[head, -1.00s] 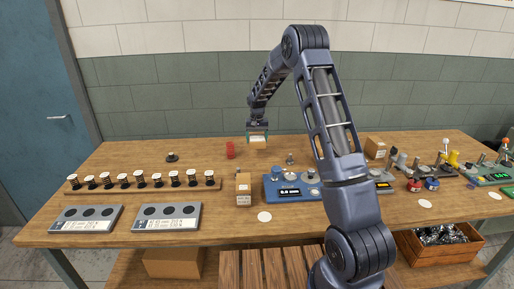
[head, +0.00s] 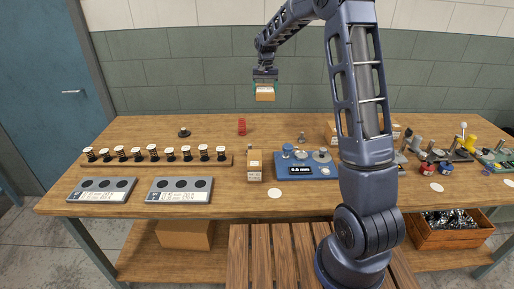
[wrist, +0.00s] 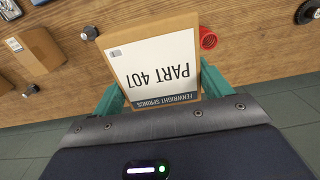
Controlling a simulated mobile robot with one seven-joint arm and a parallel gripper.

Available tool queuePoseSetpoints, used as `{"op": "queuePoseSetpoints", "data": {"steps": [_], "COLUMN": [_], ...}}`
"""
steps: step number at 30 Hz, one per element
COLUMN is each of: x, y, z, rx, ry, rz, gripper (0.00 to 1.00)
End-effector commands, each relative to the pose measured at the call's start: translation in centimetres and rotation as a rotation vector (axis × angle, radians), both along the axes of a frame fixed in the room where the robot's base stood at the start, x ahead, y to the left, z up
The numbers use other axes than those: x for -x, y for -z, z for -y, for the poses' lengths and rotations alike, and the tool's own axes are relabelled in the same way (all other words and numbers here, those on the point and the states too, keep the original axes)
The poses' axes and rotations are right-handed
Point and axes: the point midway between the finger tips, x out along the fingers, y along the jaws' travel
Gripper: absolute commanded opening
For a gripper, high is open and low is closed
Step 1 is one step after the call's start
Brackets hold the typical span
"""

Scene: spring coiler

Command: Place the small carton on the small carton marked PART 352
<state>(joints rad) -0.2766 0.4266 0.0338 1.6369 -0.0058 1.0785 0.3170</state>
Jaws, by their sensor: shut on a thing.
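My gripper (head: 265,84) is shut on a small brown carton (head: 265,94) and holds it up in front of the green wall tiles, well above the table's back part. In the wrist view this held carton (wrist: 152,62) sits between the green fingers (wrist: 160,92); its white label reads PART 407, upside down. Another small carton (head: 254,168) stands on the table left of the blue gauge; its marking is too small to read. More cartons (head: 333,138) stand partly hidden behind my arm. A carton (wrist: 40,48) on the table shows at the wrist view's left; no PART number is readable.
A rack of black-and-white spools (head: 155,161) and two grey trays (head: 180,190) lie at the left. A red cylinder (head: 242,127) stands at the back. The blue gauge (head: 305,168) is in the middle.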

Motion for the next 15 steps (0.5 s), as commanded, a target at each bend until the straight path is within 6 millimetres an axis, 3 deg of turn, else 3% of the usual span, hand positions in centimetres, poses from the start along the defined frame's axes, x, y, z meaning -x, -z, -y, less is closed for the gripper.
{"op": "queuePoseSetpoints", "data": {"steps": [6, 15], "x": [6.7, 16.0], "y": [-2.8, -5.2], "z": [-2.6, -4.7], "rx": [-0.006, -0.006], "ry": [-0.004, -0.007], "rz": [0.001, -0.001], "gripper": [0.45, 0.45]}}
